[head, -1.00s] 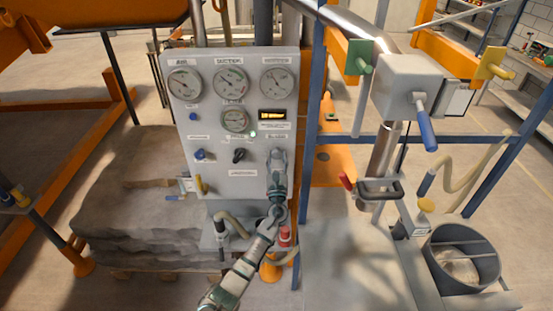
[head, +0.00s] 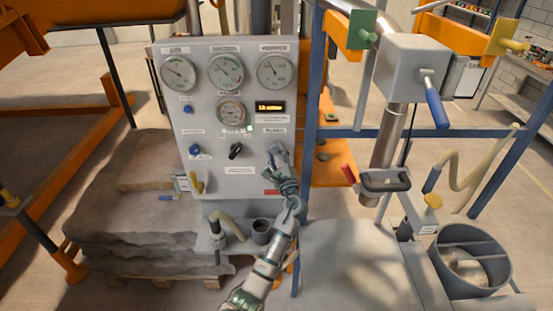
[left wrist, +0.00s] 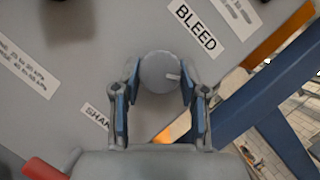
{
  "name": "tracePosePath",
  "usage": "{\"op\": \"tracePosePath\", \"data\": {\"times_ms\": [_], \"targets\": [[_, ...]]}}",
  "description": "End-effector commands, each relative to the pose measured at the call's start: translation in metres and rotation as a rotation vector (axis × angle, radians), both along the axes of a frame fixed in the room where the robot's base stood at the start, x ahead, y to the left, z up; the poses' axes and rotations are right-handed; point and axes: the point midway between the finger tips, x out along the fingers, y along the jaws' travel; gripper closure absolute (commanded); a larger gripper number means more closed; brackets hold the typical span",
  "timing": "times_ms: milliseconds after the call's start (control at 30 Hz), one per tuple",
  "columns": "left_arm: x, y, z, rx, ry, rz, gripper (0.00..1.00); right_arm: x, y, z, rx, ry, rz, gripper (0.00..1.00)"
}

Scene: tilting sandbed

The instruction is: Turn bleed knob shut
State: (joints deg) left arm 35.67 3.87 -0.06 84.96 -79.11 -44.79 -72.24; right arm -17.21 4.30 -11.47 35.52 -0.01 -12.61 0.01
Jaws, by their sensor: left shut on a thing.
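The bleed knob (left wrist: 160,72) is a round grey knob with a pale index mark, on the grey panel (left wrist: 75,45) beside the white BLEED label (left wrist: 195,29). My left gripper (left wrist: 161,80) has its two blue-padded fingers on either side of the knob, shut on it. In the head view the left gripper (head: 279,158) is at the lower right of the upright control panel (head: 222,186) and hides the knob. My right gripper is not in view.
Gauges (head: 225,72), a lit display (head: 270,107) and a black knob (head: 235,151) are on the panel. A blue post (head: 312,110) stands close to its right edge. A grey cup (head: 261,231) stands below, near my forearm.

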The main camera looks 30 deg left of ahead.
Motion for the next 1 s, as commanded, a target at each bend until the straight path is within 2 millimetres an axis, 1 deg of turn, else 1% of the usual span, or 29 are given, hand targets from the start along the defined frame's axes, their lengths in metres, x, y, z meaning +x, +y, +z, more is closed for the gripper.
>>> {"op": "tracePosePath", "data": {"times_ms": [33,100,400,800,1000], "targets": [[0.001,-0.001,-0.002,-0.042,-0.024,-0.002,0.92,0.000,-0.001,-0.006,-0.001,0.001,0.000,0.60],[0.001,-0.002,-0.002,-0.099,-0.059,-0.003,0.92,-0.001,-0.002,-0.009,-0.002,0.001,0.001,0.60],[0.002,-0.003,0.001,-0.340,-0.206,-0.003,0.92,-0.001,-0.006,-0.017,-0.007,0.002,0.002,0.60],[0.002,-0.003,0.005,-0.651,-0.395,-0.002,0.92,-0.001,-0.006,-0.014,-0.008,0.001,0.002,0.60],[0.001,-0.003,0.005,-0.768,-0.466,-0.001,0.92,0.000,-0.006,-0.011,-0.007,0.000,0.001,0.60]]}}
